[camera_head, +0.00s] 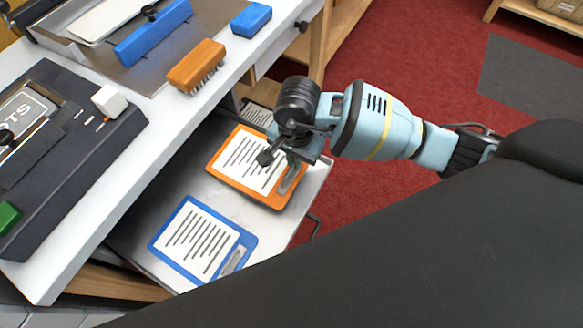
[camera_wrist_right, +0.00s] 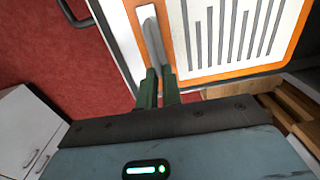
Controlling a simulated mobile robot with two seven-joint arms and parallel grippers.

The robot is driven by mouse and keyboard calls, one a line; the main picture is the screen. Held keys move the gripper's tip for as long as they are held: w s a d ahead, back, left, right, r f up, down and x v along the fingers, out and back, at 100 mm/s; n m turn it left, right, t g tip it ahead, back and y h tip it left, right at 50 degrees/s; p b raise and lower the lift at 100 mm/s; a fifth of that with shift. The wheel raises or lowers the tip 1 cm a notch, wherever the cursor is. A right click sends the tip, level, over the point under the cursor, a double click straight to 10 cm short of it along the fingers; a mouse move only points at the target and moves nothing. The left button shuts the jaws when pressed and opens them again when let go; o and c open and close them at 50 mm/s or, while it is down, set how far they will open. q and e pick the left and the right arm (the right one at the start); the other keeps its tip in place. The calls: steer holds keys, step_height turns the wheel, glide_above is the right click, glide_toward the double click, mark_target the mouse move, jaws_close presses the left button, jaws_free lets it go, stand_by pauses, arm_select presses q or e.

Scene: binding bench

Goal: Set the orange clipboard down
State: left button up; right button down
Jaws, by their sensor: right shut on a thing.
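The orange clipboard (camera_head: 222,163) carries a white lined sheet and shows over the far part of a grey metal cart top (camera_head: 165,195). My right gripper (camera_head: 292,165) is at its clip end and shut on it. In the right wrist view, the green fingers (camera_wrist_right: 157,82) close at the edge of the orange clipboard (camera_wrist_right: 235,70), beside its metal clip. Part of the clipboard is hidden behind the gripper in the head view. I cannot tell whether it touches the cart top. My left gripper is not in view.
A blue clipboard (camera_head: 200,240) lies on the cart's near part. Another lined sheet (camera_head: 258,115) shows beyond the orange clipboard. The white bench (camera_head: 95,205) on the left holds a dark machine (camera_head: 75,145), an orange brush (camera_head: 196,65) and a blue block (camera_head: 251,19). Red floor lies to the right.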

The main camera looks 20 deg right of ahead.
steer(key=shift+s+a, duration=0.15)
steer(key=shift+a, duration=0.2)
steer(key=shift+s+a+f, duration=0.1)
steer(key=shift+a+f, duration=0.1)
steer(key=shift+f, duration=1.6)
steer(key=shift+f, duration=0.15)
steer(key=c, duration=1.6)
jaws_free()
step_height(320, 180, up, 12)
steer(key=shift+s+r+p, duration=0.1)
steer(key=shift+r+p, duration=0.05)
steer(key=shift+p, duration=0.4)
